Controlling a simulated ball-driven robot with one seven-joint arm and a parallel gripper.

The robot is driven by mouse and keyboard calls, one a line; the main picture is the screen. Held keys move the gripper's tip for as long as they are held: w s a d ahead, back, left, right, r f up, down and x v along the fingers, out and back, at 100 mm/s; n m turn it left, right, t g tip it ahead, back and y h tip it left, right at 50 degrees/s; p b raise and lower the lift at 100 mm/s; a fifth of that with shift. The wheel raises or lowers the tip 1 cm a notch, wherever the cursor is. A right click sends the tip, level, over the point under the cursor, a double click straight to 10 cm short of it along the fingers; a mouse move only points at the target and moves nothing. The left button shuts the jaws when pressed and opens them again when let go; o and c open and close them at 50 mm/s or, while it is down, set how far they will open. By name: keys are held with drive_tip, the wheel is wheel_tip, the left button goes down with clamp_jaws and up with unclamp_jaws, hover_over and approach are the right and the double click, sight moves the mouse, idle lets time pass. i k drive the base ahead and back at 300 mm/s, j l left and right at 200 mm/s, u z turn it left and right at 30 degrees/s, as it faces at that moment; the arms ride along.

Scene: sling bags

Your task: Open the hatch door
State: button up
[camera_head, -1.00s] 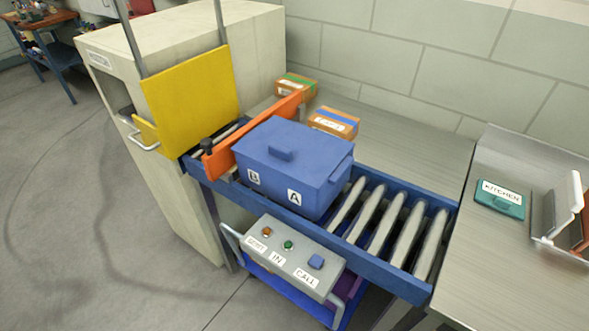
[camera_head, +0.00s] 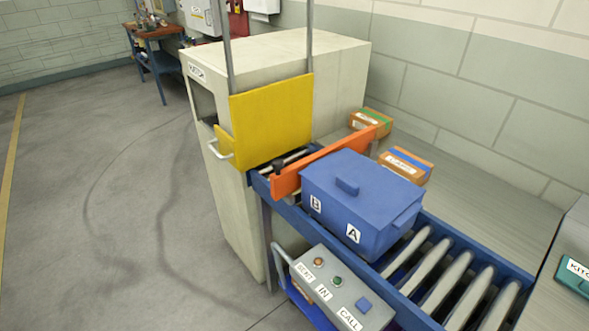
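A yellow hatch door (camera_head: 272,122) hangs upright between two grey vertical rails on the near side of a tall cream cabinet (camera_head: 235,225). A small yellow piece (camera_head: 224,142) with a pale bar handle (camera_head: 220,150) sticks out at the door's left edge. The door's lower edge is near the end of the roller conveyor, and what lies behind it is hidden.
A blue lidded box (camera_head: 358,200) marked B and A sits on the roller conveyor (camera_head: 450,285). An orange bar (camera_head: 325,160) lies between box and door. A button panel (camera_head: 335,290) stands in front. Grey floor (camera_head: 120,230) at left is clear.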

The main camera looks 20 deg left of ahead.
sight(271, 120)
drive_tip(key=i+j+u, duration=0.4)
drive_tip(key=i+j, duration=0.45)
drive_tip(key=j, duration=0.15)
